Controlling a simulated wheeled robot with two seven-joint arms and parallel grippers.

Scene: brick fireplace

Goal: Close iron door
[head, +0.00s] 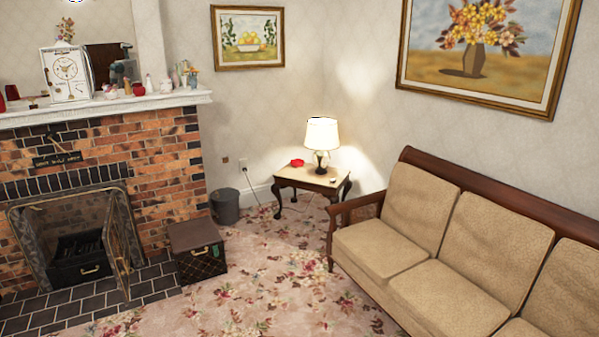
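The iron door (117,247) is at the right side of the fireplace opening in the head view. It stands swung open, out over the dark tiled hearth, and is seen nearly edge-on. The iron fireplace frame (30,222) surrounds the opening. Inside it is a dark grate with a drawer front (85,270) that has a brass handle. Neither of my grippers shows in the head view.
A brown chest (197,252) stands on the carpet just right of the hearth, close to the door. A grey bin (225,206) is behind it. A beige sofa (440,250) fills the right side. Flowered carpet (270,290) between is clear.

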